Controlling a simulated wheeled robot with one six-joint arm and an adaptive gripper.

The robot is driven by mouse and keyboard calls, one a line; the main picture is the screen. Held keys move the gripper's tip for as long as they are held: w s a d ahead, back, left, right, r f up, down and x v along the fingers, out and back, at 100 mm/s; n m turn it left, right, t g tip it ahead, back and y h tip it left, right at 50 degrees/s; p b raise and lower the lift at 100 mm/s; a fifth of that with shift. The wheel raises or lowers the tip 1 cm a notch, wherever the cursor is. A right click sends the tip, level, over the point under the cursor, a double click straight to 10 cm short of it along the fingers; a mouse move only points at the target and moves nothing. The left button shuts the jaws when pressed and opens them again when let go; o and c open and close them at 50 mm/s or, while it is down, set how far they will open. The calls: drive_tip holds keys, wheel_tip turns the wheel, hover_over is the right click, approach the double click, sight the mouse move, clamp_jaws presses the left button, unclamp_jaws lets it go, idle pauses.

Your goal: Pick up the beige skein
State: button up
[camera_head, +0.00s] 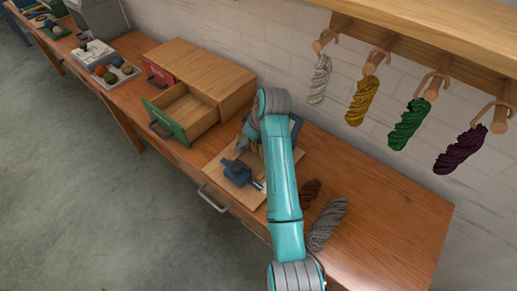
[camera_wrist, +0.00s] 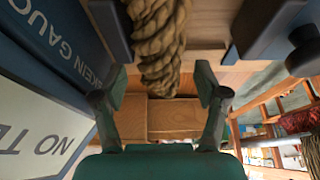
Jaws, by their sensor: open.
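A beige twisted skein (camera_wrist: 158,45) fills the upper middle of the wrist view, its lower end between and just beyond my fingertips. My gripper (camera_wrist: 160,88) is open, one finger on each side of the skein's line with gaps on both sides. In the head view my gripper (camera_head: 245,143) is low over the wooden board on the bench, and my arm largely hides the skein there.
A blue gauge block (camera_wrist: 60,45) stands close at left in the wrist view. A blue clamp-like fixture (camera_head: 238,172) sits on the board (camera_head: 222,183). Brown (camera_head: 311,192) and grey (camera_head: 327,223) skeins lie to the right. An open drawer (camera_head: 185,112) is at left; several skeins hang from wall pegs.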

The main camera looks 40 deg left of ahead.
drive_tip(key=shift+f, duration=0.15)
drive_tip(key=c, duration=1.3)
drive_tip(key=shift+c, duration=0.2)
